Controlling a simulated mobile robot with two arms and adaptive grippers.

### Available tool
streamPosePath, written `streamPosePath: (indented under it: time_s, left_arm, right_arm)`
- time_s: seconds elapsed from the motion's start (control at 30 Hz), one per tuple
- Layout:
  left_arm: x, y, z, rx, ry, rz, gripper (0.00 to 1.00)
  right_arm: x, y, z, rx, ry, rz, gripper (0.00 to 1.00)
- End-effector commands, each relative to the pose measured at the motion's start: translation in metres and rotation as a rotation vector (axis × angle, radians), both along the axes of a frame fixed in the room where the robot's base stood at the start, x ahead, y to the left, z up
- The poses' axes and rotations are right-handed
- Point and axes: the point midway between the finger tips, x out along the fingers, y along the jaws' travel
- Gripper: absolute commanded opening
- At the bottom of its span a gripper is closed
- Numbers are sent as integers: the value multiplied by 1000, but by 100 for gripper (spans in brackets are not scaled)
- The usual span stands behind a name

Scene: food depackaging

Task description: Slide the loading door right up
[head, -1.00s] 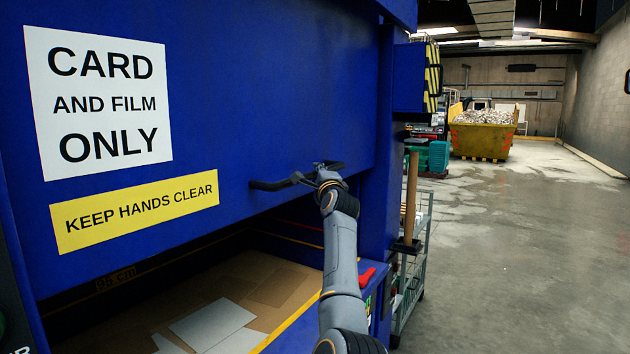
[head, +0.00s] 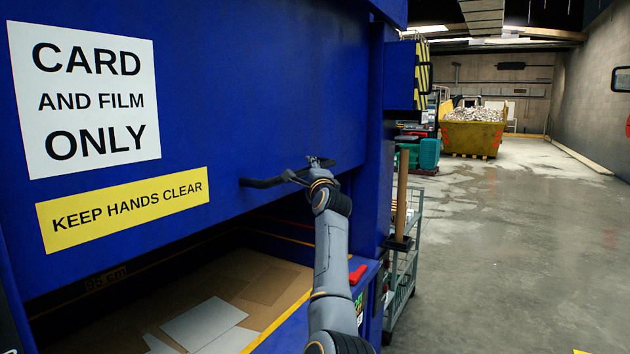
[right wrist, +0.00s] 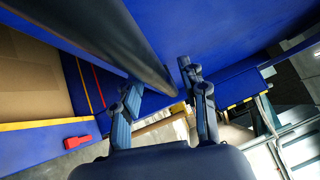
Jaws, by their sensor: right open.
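The blue loading door (head: 270,80) fills the left of the head view and is partly raised. Below its lower edge, the opening shows cardboard (head: 260,280) inside. A black bar handle (head: 262,183) is fixed low on the door's right part. My right gripper (head: 308,172) is at the handle's right part. In the right wrist view, the handle (right wrist: 125,40) runs in from the upper left between the two open fingers of my right gripper (right wrist: 160,85). The fingers are not closed on it. My left gripper is not in view.
A yellow ledge edge (head: 285,318) and a red part (head: 358,273) lie below the handle. A grey trolley (head: 405,280) with a wooden-handled tool (head: 402,195) stands right of the machine. A yellow skip (head: 472,138) is far back. The floor at right is clear.

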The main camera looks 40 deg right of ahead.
Motion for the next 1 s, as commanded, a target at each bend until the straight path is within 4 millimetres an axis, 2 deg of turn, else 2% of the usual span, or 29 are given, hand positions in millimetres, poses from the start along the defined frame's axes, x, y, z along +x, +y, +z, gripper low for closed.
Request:
streamPosePath:
  time_s: [0.7,1.0]
  left_arm:
    - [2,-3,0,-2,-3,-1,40]
    - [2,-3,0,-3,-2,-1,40]
  right_arm:
    - [-90,38,-13,0,-3,-1,43]
    - [-104,43,-15,0,-2,-1,43]
